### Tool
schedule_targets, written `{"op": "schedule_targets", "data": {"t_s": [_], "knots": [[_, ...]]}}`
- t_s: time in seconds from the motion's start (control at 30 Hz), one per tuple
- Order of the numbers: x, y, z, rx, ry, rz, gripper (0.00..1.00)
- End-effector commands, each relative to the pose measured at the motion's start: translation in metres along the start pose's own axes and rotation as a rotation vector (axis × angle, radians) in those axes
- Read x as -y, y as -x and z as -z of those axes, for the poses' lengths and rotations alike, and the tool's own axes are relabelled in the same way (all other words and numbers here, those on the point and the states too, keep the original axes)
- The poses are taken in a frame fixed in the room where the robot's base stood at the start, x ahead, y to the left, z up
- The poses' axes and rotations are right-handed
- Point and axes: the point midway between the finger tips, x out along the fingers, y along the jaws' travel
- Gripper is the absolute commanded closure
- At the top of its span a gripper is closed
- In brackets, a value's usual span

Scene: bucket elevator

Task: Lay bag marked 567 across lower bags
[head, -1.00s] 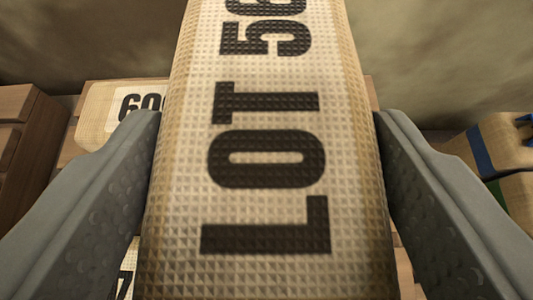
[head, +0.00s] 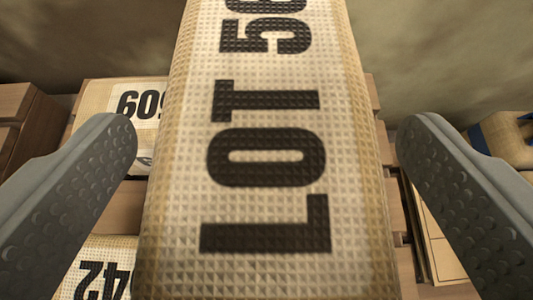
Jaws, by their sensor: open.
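A woven tan bag (head: 265,215) fills the middle of the head view, with "LOT 5" and part of a further digit in black; the rest of its number is cut off at the top. It lies lengthwise, running away from me. My gripper (head: 267,140) is open, one finger on each side of the bag, with a visible gap on both sides. Under or beside it are lower bags: one marked 609 (head: 128,95) at the upper left, and one reading 42 (head: 100,275) at the lower left, partly hidden. Whether the bag rests fully on them cannot be seen.
Wooden slats (head: 120,205) show between the lower bags. Stacked wood (head: 30,120) stands at the far left. Another tan bag with a blue stripe (head: 505,140) is at the right edge. A mottled wall (head: 440,50) rises behind.

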Motion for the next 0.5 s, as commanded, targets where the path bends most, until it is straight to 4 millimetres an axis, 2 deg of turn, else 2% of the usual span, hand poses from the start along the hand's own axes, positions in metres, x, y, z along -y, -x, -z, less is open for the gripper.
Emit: {"op": "schedule_targets", "data": {"t_s": [0.17,0.5], "knots": [[0.0,0.012,0.002,-0.003,0.0,0.0,0.09],[0.0,0.063,0.002,-0.005,0.0,0.0,0.09]]}}
